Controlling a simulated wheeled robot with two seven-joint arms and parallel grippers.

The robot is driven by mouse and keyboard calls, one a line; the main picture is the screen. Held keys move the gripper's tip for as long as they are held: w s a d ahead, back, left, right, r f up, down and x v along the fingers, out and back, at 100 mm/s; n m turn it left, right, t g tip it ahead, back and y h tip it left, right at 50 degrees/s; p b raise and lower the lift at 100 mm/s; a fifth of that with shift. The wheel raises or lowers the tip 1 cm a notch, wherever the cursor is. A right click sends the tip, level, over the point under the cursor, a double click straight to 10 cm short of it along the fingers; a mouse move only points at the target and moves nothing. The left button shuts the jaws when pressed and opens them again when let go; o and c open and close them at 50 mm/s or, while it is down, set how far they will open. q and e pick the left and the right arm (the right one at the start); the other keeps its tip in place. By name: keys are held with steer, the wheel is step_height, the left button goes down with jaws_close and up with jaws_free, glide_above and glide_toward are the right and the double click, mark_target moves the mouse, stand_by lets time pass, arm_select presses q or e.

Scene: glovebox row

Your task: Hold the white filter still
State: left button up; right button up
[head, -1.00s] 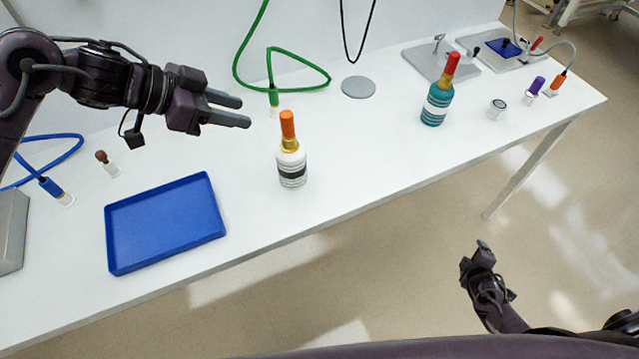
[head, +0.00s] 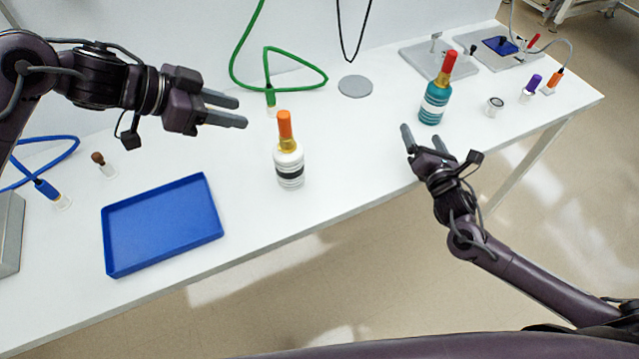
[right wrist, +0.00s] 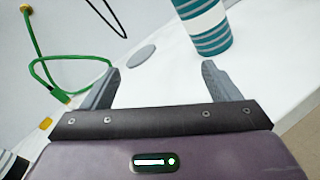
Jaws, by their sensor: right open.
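The white filter (head: 289,165), a white bottle shape with a black band, gold neck and orange top, stands upright near the middle of the table. My right gripper (head: 422,134) is open and empty near the table's front edge, well to the right of the white filter and just below a teal bottle (head: 433,105) with a red top. In the right wrist view the open fingers (right wrist: 160,68) have nothing between them. The teal bottle (right wrist: 208,25) is beyond the right finger.
A blue tray (head: 162,267) lies at the front left. A green hose (head: 295,87) and a grey disc (head: 355,87) are at the back. A small white jar (head: 494,107) and a purple-topped vial (head: 531,88) stand at the right. The table between the white filter and teal bottle is clear.

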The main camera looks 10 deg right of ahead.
mark_target(297, 172)
steer(key=s+a+n+y, duration=0.1)
steer(key=a+n, duration=0.1)
steer(key=a, duration=0.3)
steer(key=s+a+n+y, duration=0.1)
steer(key=a+n+y, duration=0.1)
steer(key=a, duration=0.3)
steer(key=s+a+n+y, duration=0.1)
steer(key=s+a+n, duration=0.1)
steer(key=a, duration=0.3)
steer(key=shift+a+r+y, duration=0.25)
steer(key=shift+a+y, duration=0.05)
steer(key=shift+a, duration=0.05)
steer(key=s+a+n+y, duration=0.1)
steer(key=a, duration=0.3)
steer(key=s+a+n+g+y, duration=0.1)
steer(key=s+a+n, duration=0.1)
steer(key=a, duration=0.2)
steer(key=s+a+n+y, duration=0.1)
steer(key=s+a, duration=0.1)
steer(key=a, duration=0.2)
steer(key=shift+s+f+n+g+y, duration=0.15)
steer(key=shift+s+n+g+y, duration=0.05)
steer(key=shift+n+g+y, duration=0.1)
steer(key=shift+w+a, duration=0.1)
steer(key=shift+a, duration=0.15)
steer(key=x, duration=0.7)
steer(key=shift+w, duration=0.15)
steer(key=shift+c, duration=0.4)
steer(key=shift+f, duration=0.1)
steer(key=c, duration=1.1)
